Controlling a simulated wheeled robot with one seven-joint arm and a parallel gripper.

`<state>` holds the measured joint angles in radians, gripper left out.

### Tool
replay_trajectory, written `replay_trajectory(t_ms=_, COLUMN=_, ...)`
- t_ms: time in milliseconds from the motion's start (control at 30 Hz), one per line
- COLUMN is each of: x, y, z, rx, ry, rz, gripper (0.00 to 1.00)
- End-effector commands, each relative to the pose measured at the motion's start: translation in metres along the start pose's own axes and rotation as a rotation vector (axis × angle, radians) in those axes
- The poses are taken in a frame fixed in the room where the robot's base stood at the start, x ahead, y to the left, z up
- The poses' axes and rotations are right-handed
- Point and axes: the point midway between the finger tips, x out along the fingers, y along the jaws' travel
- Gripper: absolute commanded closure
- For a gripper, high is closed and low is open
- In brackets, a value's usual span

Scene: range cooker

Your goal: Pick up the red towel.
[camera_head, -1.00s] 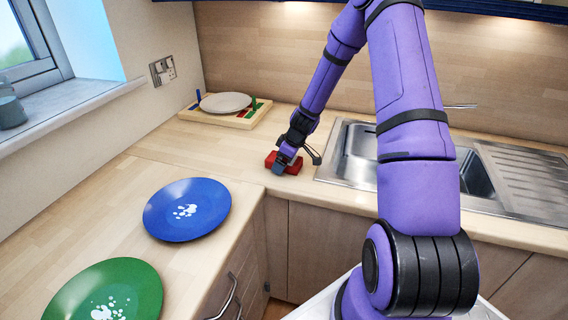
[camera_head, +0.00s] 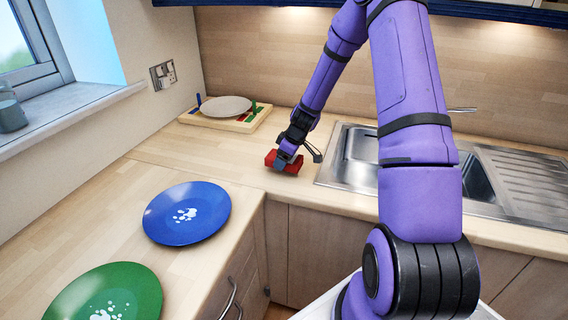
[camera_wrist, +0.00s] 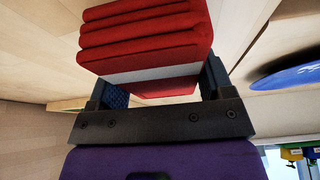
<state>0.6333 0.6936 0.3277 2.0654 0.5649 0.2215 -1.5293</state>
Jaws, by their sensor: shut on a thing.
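The red towel (camera_wrist: 150,40) is a folded block with a pale band across it. In the wrist view it sits between the two fingers of my gripper (camera_wrist: 160,85). In the head view the towel (camera_head: 293,167) is at the counter's front, left of the sink, partly hidden by my gripper (camera_head: 284,160). My gripper is shut on the towel. I cannot tell whether the towel touches the counter or is slightly above it.
The steel sink (camera_head: 352,150) is just right of the towel. A blue plate (camera_head: 170,225) and a green plate (camera_head: 75,295) lie on the left counter. A pale plate (camera_head: 226,105) rests on a wooden rack (camera_head: 240,121) at the back.

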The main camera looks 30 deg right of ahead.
Motion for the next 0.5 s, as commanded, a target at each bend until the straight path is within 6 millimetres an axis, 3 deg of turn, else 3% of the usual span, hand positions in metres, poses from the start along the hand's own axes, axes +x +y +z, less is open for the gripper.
replay_trajectory(t_ms=67, x=-0.012, y=0.000, z=-0.005, rx=-0.002, ry=0.001, rz=0.003, gripper=0.50)
replay_trajectory(t_ms=500, x=-0.032, y=-0.100, z=0.022, rx=-0.001, ry=-0.001, rz=-0.002, gripper=0.50)
